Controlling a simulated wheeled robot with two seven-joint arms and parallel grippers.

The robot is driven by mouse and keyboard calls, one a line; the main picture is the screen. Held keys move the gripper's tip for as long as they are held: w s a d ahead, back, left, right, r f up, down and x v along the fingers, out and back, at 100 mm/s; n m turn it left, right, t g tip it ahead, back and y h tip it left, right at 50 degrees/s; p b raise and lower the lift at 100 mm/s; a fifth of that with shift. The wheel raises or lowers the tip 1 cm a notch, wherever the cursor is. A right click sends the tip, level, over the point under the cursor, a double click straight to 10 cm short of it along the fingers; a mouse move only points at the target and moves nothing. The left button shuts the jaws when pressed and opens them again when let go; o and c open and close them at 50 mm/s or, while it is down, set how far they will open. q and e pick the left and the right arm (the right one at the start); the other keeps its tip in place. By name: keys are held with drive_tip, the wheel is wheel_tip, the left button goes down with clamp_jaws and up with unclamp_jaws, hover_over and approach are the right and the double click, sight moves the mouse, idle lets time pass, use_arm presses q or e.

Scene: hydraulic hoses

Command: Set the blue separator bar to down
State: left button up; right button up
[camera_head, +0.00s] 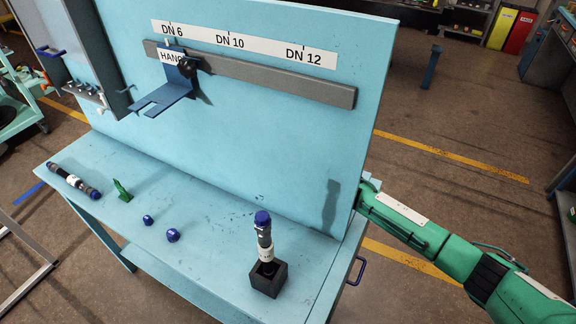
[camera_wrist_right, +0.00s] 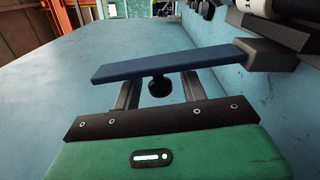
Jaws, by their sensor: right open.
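In the right wrist view a blue bar (camera_wrist_right: 170,63) stretches across the picture, tilted slightly up to the right. Its right end meets a dark grey block (camera_wrist_right: 265,53) by the light blue wall. A round black knob (camera_wrist_right: 158,86) shows just below the bar. My right gripper (camera_wrist_right: 162,88) is open, with one finger on either side of the knob. The bar hides the fingertips, and I cannot tell whether they touch it. In the head view my right arm reaches behind the upright panel, so its gripper and this bar are hidden. My left gripper is in neither view.
The upright light blue panel (camera_head: 270,130) carries a grey rail (camera_head: 270,78) with a blue forked bracket (camera_head: 165,93). On the bench below are a hose in a black block (camera_head: 267,280), another hose (camera_head: 74,181), blue caps (camera_head: 172,235) and a green piece (camera_head: 122,191).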

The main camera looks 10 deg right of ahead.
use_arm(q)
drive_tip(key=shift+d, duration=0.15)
use_arm(e)
drive_tip(key=shift+c, duration=0.9)
clamp_jaws()
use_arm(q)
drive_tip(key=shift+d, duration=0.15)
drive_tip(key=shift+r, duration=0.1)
use_arm(e)
drive_tip(key=shift+d, duration=0.1)
